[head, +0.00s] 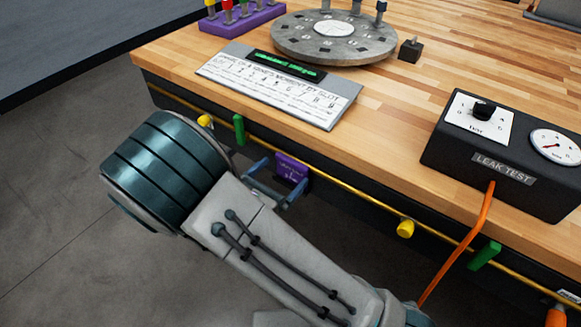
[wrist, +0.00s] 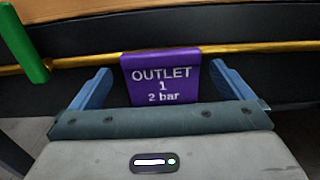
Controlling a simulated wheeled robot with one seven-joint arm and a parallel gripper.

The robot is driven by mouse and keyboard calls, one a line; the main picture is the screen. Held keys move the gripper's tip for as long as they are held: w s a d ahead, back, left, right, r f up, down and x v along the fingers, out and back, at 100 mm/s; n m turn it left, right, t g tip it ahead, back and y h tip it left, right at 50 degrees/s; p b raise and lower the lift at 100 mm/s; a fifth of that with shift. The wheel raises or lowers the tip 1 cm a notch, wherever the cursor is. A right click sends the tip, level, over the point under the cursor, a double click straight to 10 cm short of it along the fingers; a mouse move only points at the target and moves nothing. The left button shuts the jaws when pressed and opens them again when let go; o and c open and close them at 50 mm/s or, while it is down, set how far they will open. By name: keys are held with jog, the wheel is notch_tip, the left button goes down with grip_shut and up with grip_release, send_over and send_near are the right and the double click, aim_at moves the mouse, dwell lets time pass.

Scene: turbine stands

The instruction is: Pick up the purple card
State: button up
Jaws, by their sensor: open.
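In the head view the card (head: 291,169) is partly hidden by my gripper. My gripper (head: 278,182) is open, with its two blue fingers on either side of the card. In the wrist view the fingers of my gripper (wrist: 162,82) stand left and right of the card, with a gap on each side. I cannot tell how deep the card sits between them.
The yellow pipe (head: 345,187) runs along the bench front, with a green handle (head: 239,129) left of the card and another green handle (head: 484,256) at right. A yellow knob (head: 405,228) sits between. The wooden bench (head: 400,130) carries a leak test box (head: 500,165) and a sloped panel (head: 275,88).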

aim_at(290, 164)
jog(key=x, duration=0.3)
jog(key=shift+w+d, duration=0.25)
jog(key=shift+w, duration=0.05)
jog(key=c, duration=0.7)
jog(key=shift+r, duration=0.2)
